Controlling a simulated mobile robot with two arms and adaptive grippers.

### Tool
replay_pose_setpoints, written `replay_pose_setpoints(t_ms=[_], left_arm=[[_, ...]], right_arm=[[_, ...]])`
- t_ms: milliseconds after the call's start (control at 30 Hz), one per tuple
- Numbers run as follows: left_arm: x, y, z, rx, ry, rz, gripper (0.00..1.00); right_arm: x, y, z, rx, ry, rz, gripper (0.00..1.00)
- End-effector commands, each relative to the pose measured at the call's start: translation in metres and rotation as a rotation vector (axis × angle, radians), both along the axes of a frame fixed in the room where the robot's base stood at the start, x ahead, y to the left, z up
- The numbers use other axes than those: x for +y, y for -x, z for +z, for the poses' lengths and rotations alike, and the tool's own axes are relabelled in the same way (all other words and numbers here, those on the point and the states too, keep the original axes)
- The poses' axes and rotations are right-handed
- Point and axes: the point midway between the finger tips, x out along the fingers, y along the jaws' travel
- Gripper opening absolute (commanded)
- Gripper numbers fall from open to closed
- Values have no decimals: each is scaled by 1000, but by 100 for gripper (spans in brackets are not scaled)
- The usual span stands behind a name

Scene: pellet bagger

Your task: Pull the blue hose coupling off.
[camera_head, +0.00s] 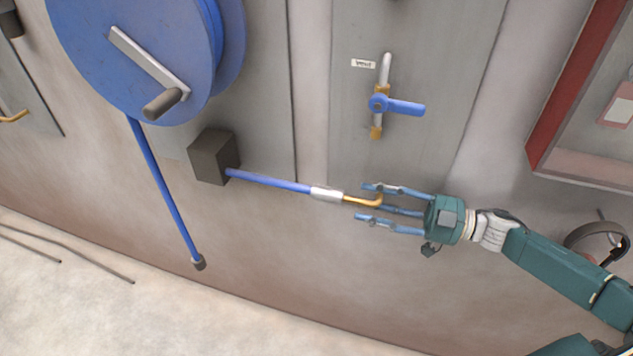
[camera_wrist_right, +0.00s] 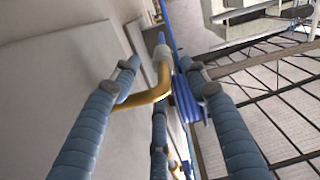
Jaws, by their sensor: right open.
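The blue hose (camera_head: 270,182) runs from a dark block on the wall to a silver coupling (camera_head: 326,194). The coupling sits on the end of a bent brass pipe (camera_head: 360,200). My right gripper (camera_head: 366,203) is open, its fingers spread on either side of the brass pipe and pointing toward the coupling. In the right wrist view, the brass pipe (camera_wrist_right: 148,98) passes between the fingers, and the silver coupling (camera_wrist_right: 163,68) lies just beyond the fingertips. Whether any finger touches the pipe, I cannot tell. My left gripper is not in view.
A blue hose reel (camera_head: 140,50) with a crank is at upper left, and a second blue hose hangs below it. A blue-handled valve (camera_head: 400,107) is on the panel above my right gripper. A red-framed box (camera_head: 560,110) is at right. The wall below is clear.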

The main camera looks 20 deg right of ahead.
Motion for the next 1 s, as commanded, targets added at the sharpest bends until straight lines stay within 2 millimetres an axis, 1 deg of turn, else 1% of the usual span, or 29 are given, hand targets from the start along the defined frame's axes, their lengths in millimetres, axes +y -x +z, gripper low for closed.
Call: replay_pose_setpoints(t_ms=[167,300,433,567,733,1000], left_arm=[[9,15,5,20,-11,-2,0],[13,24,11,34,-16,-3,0],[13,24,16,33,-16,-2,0],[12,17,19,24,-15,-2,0],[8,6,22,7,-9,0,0],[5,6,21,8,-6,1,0]], right_arm=[[20,-13,4,-4,-6,1,45],[43,-29,5,-6,-5,-1,45],[62,-43,4,-4,-4,-2,45],[77,-53,3,-3,-4,-2,45],[86,-59,1,-1,-1,-4,45],[87,-60,0,-1,0,-4,45]])
